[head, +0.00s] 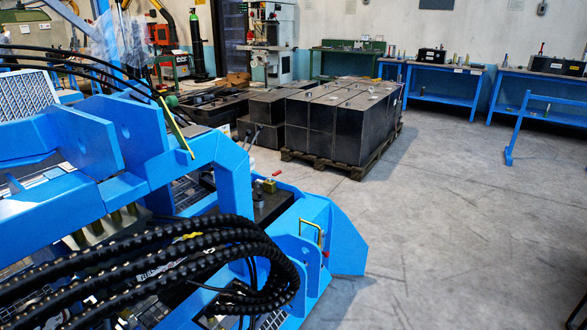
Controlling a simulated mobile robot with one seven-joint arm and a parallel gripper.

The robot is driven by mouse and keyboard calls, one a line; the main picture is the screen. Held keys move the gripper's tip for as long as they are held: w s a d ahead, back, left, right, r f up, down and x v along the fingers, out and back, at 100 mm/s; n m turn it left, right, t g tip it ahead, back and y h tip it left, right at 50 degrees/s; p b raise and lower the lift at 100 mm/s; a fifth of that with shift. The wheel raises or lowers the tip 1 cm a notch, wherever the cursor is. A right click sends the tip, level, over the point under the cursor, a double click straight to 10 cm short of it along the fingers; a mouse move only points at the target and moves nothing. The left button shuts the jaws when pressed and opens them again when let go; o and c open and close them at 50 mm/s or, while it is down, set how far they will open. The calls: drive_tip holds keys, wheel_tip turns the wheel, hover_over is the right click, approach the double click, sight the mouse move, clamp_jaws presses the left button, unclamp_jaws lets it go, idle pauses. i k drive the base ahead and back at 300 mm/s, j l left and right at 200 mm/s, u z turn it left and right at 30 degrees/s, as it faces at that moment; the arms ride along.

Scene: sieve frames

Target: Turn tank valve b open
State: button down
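A small brass-coloured fitting (269,187) with a red tip (277,173) sits on a dark box (275,208) inside the blue machine frame (335,235), near the middle of the head view. It may be a valve, but it is too small to tell its position, and I see no label marking tank valve b. A yellow bent bar (311,230) stands on the frame to the lower right, with a small red piece (325,253) beside it. My gripper is not in view.
Thick black hoses (180,255) loop across the lower left in front of the machine. Black blocks (335,125) stand on a wooden pallet (360,170) behind it. Blue workbenches (435,85) line the back wall.

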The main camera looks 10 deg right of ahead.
sight(269, 179)
drive_tip(key=i+l, duration=0.25)
drive_tip(key=l, duration=0.2)
drive_tip(key=i+l, duration=0.25)
drive_tip(key=l, duration=0.15)
drive_tip(key=i+l, duration=0.25)
drive_tip(key=l, duration=0.2)
drive_tip(key=i+l+u, duration=0.15)
drive_tip(key=l, duration=0.35)
drive_tip(key=i+l+u, duration=0.15)
drive_tip(key=l, duration=0.35)
drive_tip(key=i+l+u, duration=0.1)
drive_tip(key=l, duration=0.2)
drive_tip(key=i+l, duration=0.2)
drive_tip(key=i+l+u, duration=0.15)
drive_tip(key=l, duration=0.25)
drive_tip(key=i+l+u, duration=0.1)
drive_tip(key=i, duration=0.25)
drive_tip(key=i+l, duration=0.1)
drive_tip(key=i, duration=0.25)
drive_tip(key=u, duration=0.05)
